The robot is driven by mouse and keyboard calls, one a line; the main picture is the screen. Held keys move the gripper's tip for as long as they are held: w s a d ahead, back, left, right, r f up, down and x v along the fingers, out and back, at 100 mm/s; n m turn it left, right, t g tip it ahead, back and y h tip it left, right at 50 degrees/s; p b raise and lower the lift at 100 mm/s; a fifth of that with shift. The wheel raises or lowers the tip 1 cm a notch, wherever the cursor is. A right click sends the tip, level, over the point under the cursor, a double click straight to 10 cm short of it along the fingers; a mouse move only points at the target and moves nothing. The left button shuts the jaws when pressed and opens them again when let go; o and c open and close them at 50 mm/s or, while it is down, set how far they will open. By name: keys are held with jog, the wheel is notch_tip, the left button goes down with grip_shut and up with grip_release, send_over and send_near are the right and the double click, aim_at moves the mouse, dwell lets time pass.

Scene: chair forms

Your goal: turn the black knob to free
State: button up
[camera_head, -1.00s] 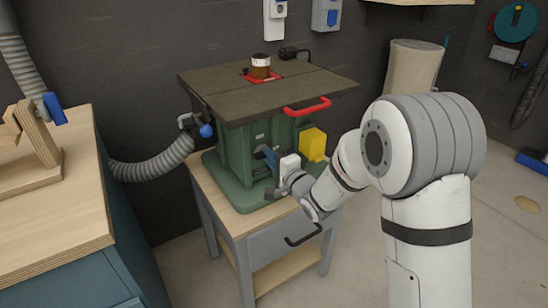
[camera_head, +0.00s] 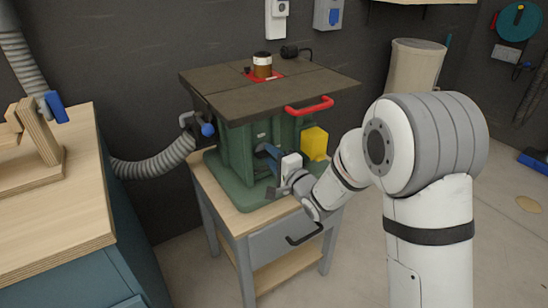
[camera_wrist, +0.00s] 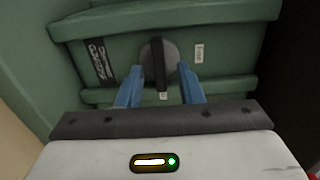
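The black knob (camera_wrist: 158,65) shows in the wrist view on the green front of the machine, a round dial with a raised bar standing near upright. A small white label sits to its right, another just below it, and a black label with writing is at left; the words are too small to read. My gripper (camera_wrist: 161,84) is open, its blue fingers apart on either side of the knob's lower part. Whether they touch it I cannot tell. In the head view my gripper (camera_head: 268,154) is at the front of the green machine (camera_head: 235,148), where the knob is hidden.
The machine's dark table top (camera_head: 225,85) overhangs above my gripper, with a red handle (camera_head: 309,106) on its edge. A yellow box (camera_head: 314,143) is close to the right. A grey hose (camera_head: 155,166) runs left. The machine stands on a stand with a drawer (camera_head: 285,238).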

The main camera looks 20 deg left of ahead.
jog(key=p+v, duration=0.1)
jog(key=v, duration=0.6)
jog(key=shift+s+d, duration=0.15)
jog(key=shift+s, duration=0.1)
jog(key=s+d+r+n+g+h+p, duration=0.1)
jog(key=d+r+n+h+p, duration=0.1)
jog(key=d+r+h+p, duration=0.65)
jog(key=s+d+r+n+h+p, duration=0.1)
jog(key=d+r+h+p, duration=0.35)
jog(key=d, duration=0.75)
jog(key=s+d+r+n+g+p, duration=0.1)
jog(key=s+d+r+g+p, duration=0.1)
jog(key=s, duration=0.5)
jog(key=s+d+r+n+g+p, duration=0.2)
jog(key=s+d+r+g+p, duration=0.1)
jog(key=s+r, duration=0.3)
jog(key=s+d+r+n+g+p, duration=0.2)
jog(key=s+d+r+g+p, duration=0.1)
jog(key=s, duration=0.5)
jog(key=shift+d+r+h+p, duration=0.4)
jog(key=shift+d+r+p, duration=0.3)
jog(key=shift+p, duration=0.4)
